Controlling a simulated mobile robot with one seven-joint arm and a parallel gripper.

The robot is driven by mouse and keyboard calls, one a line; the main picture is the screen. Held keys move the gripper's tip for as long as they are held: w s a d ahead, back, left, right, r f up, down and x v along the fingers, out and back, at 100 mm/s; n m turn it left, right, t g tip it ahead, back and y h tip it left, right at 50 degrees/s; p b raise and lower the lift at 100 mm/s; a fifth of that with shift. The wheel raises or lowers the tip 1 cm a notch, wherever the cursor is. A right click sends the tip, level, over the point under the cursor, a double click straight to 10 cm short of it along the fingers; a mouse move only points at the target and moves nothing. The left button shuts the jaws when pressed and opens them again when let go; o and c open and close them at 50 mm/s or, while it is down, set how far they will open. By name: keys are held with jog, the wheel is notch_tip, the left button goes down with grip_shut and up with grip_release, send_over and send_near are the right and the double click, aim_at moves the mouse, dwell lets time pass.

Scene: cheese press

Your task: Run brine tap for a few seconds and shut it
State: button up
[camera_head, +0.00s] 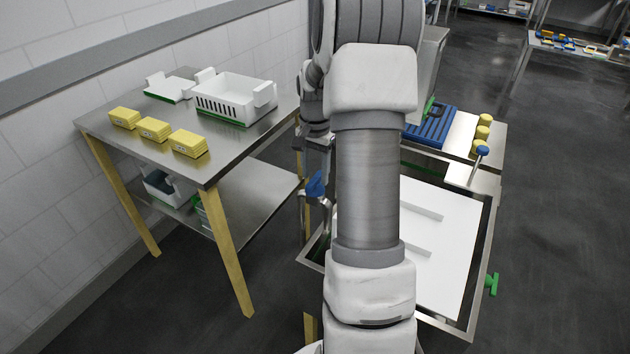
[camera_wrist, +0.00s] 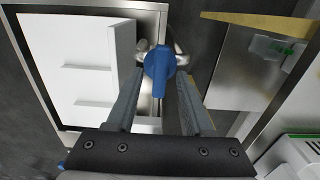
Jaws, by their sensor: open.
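The brine tap has a blue lever (camera_head: 316,185) on a metal spout at the left rim of the steel vat (camera_head: 483,262). In the wrist view the blue lever (camera_wrist: 160,66) points toward me, with the metal tap body behind it. My gripper (camera_wrist: 159,76) is open, and its two fingers stand on either side of the lever with gaps showing. I cannot tell how deep the lever is between the fingers. In the head view my gripper (camera_head: 318,146) is just above the lever, partly hidden by my arm. No flow is visible.
A steel table (camera_head: 235,150) at left holds yellow blocks (camera_head: 188,143) and a white crate (camera_head: 232,98). Blue slats (camera_head: 432,126) lie behind the vat.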

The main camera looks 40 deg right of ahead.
jog(key=shift+f, duration=1.35)
grip_shut()
